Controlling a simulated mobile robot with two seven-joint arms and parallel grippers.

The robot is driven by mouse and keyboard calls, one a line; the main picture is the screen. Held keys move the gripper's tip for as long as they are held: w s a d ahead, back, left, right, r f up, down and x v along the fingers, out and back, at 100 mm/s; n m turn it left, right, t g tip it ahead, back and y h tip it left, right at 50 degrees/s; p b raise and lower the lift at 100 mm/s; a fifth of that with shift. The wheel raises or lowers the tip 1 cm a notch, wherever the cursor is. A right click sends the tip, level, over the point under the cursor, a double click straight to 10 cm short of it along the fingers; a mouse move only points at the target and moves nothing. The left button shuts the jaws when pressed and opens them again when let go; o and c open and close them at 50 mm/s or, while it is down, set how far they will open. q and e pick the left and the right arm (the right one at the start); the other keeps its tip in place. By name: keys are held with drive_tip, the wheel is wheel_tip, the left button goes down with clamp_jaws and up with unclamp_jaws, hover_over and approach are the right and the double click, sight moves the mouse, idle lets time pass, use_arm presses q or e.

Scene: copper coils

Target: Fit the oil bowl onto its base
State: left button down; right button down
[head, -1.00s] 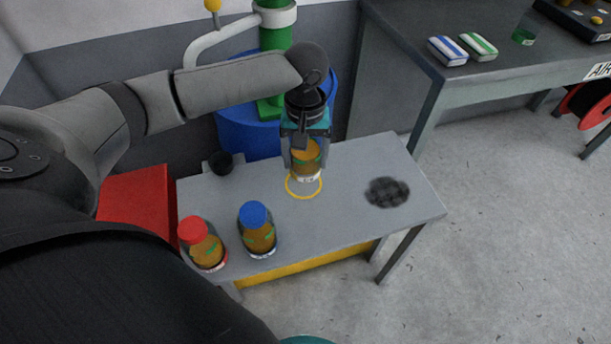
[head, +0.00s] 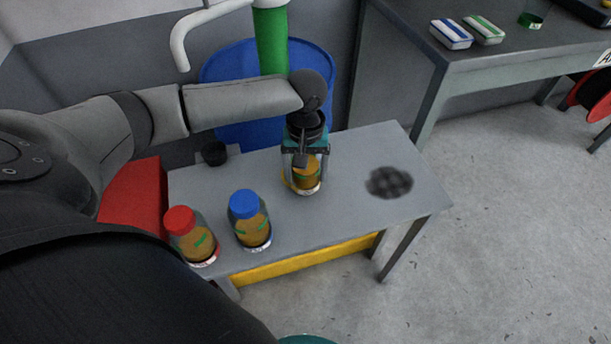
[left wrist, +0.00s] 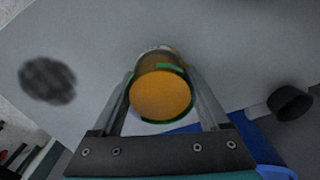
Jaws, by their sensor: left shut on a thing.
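The oil bowl (head: 306,178) is a small amber jar with green marks and a pale band at its foot. My left gripper (head: 306,171) is shut on it, with one finger on each side, and holds it upright at the table. In the left wrist view the bowl's round orange end (left wrist: 161,95) shows between the two fingers (left wrist: 160,100). I cannot tell whether the bowl touches the table. A black round piece (head: 214,153) on a grey block stands at the table's back left; whether it is the base is unclear.
Red-capped (head: 191,238) and blue-capped (head: 249,221) amber jars stand at the front left of the grey table (head: 345,215). A dark patch (head: 389,183) lies at right. A blue drum (head: 250,125) and green post (head: 271,40) stand behind. The front right is clear.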

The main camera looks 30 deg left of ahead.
use_arm(q)
drive_tip(key=shift+f, duration=0.6)
drive_tip(key=shift+f, duration=0.1)
unclamp_jaws()
